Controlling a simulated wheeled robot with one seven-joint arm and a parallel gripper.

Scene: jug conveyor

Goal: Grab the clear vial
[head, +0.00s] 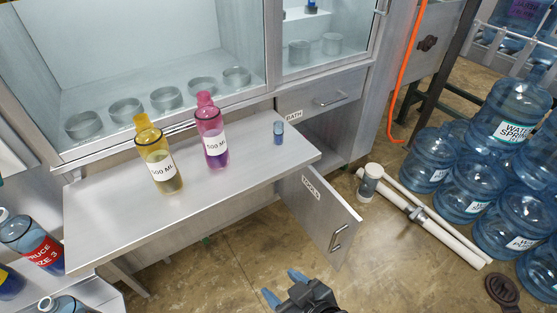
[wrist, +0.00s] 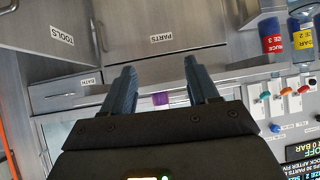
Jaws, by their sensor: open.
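A small bluish, see-through vial (head: 278,133) with a pale label stands upright near the right end of the metal shelf (head: 235,185). It is the only small vial on that shelf, and I cannot make it out in the wrist view. My gripper (head: 284,285) is at the bottom of the head view, below and in front of the shelf, well apart from the vial. Its two blue fingers are spread with nothing between them. They also show in the wrist view (wrist: 160,70), pointing toward the cabinets.
A yellow bottle (head: 160,160) and a pink bottle (head: 212,138) stand left of the vial. An open cabinet door (head: 322,212) hangs below the shelf's right end. White pipes (head: 435,222) and water jugs (head: 517,215) are at right. Bare floor lies around the gripper.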

